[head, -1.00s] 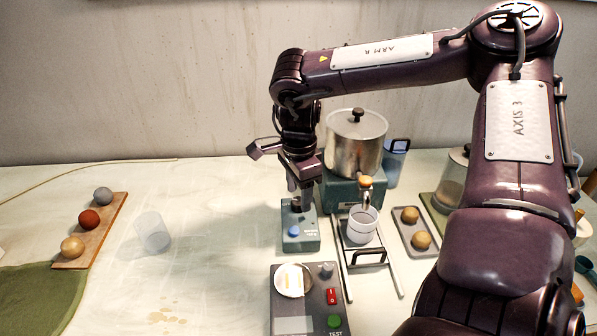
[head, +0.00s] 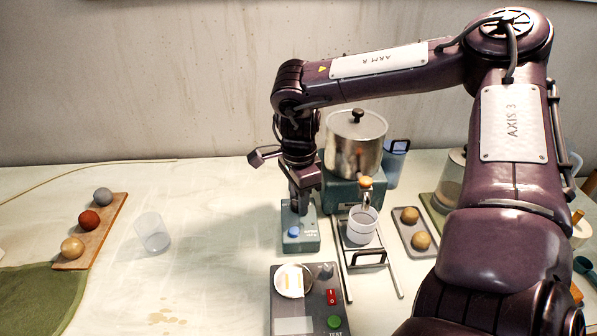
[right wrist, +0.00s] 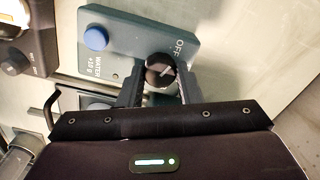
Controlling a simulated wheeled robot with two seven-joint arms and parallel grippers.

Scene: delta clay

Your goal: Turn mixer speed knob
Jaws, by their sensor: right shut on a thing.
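A small teal control box (head: 300,240) stands left of the mixer, a lidded steel pot (head: 354,145) on a teal base. A blue button (head: 293,232) is on the box's near end; the right wrist view shows it too (right wrist: 96,38), with "WATER" and "OFF" labels. A dark round knob with a light pointer line (right wrist: 160,70) sits by the "OFF" label. My right gripper (head: 300,208) points down at the far end of the box. In the right wrist view its fingers (right wrist: 160,88) are closed around the knob. In the head view the gripper hides the knob.
A cup (head: 362,225) stands under the pot's spout on a railed stand. A scale unit (head: 318,318) with a red switch and green button lies in front. A tray of balls (head: 412,243) is to the right. The table left of the box is mostly clear.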

